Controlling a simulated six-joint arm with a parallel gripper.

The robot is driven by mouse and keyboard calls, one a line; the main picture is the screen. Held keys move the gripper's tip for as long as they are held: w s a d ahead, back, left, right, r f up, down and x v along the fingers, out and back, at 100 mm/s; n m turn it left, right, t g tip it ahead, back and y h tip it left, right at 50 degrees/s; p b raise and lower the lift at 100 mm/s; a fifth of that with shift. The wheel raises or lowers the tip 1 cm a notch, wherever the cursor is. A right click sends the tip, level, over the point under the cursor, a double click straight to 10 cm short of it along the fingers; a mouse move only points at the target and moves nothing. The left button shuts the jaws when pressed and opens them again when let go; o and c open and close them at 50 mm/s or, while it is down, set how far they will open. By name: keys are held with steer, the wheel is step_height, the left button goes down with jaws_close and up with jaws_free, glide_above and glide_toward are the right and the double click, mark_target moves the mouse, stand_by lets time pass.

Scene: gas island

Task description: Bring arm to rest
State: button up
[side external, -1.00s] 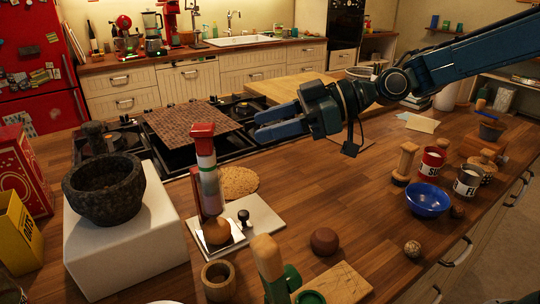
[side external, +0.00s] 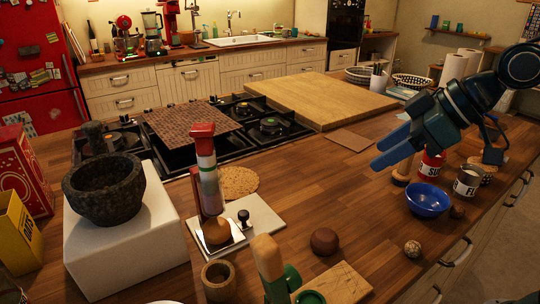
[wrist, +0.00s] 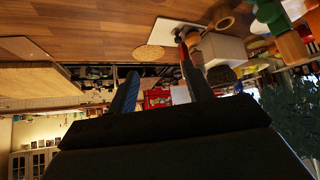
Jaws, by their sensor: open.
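My gripper (side external: 386,153) is at the right of the side external view, above the wooden counter (side external: 300,190). Its blue fingers are apart with nothing between them, and they point left and downward. The fingers also show in the wrist view (wrist: 160,95), again with nothing between them.
A blue bowl (side external: 428,199) and a grey canister (side external: 467,181) stand near the gripper. A red-topped upright tool (side external: 207,180) stands on a pale board. A stone mortar (side external: 104,190) sits on a white block at left. The counter's middle is mostly clear.

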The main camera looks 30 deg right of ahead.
steer(key=s+d+f+m+h, duration=0.1)
steer(key=s+d+m+h, duration=0.1)
steer(key=s, duration=0.4)
steer(key=s+d+f+m+g+h, duration=0.1)
steer(key=s+d+f+m+h, duration=0.1)
steer(key=s+d+m, duration=0.2)
steer(key=s+d, duration=0.2)
steer(key=shift+s+d+g, duration=0.25)
steer(key=shift+d+g, duration=0.05)
